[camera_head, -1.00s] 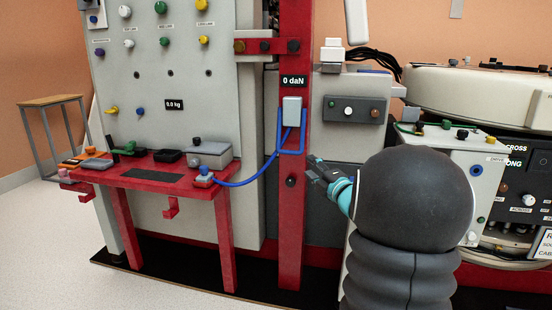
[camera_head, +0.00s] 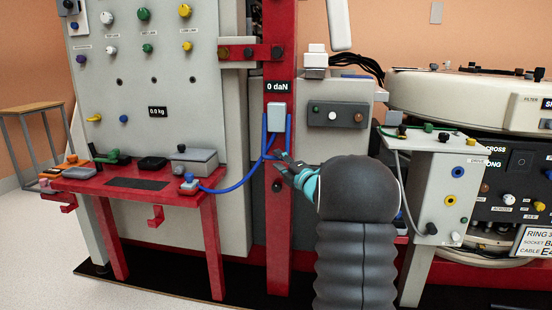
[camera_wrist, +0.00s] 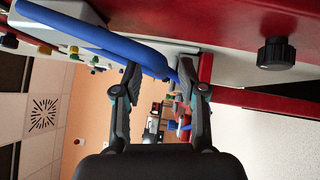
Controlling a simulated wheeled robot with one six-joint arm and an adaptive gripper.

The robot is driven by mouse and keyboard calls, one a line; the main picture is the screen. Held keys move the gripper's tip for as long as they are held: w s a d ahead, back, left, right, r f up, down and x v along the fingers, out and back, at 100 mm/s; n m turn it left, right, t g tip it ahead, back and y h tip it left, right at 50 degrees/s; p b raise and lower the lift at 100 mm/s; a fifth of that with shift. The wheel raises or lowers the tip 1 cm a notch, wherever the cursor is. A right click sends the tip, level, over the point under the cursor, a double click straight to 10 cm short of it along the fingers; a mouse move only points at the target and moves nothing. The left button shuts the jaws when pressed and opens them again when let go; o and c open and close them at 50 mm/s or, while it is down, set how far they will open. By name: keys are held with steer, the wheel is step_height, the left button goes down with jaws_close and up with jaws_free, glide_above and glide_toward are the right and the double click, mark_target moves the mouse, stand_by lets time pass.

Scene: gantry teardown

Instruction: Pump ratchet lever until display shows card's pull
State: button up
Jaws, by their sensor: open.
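The display (camera_head: 279,87) on the red column reads "0 daN". Below it is a pale box (camera_head: 276,116) with a blue U-shaped bar (camera_head: 264,135), which appears to be the ratchet lever. A blue cable (camera_head: 240,182) runs down left from there. My gripper (camera_head: 280,158) is at the bar's lower end, in front of the column. In the wrist view, my gripper (camera_wrist: 158,82) is open, and the blue bar (camera_wrist: 100,38) slants from upper left to the fingertips, near the left finger. I cannot tell whether they touch. No card giving a pull is legible.
A red bench (camera_head: 130,184) with devices stands at left. A grey control box (camera_head: 338,115) is right of the column. A white panel (camera_head: 437,185) stands to the right of my arm. In the wrist view a black knob (camera_wrist: 276,53) protrudes near the red column.

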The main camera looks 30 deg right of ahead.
steer(key=shift+w+a+r, duration=0.1)
steer(key=shift+w+r, duration=0.1)
steer(key=shift+w, duration=0.95)
jaws_close()
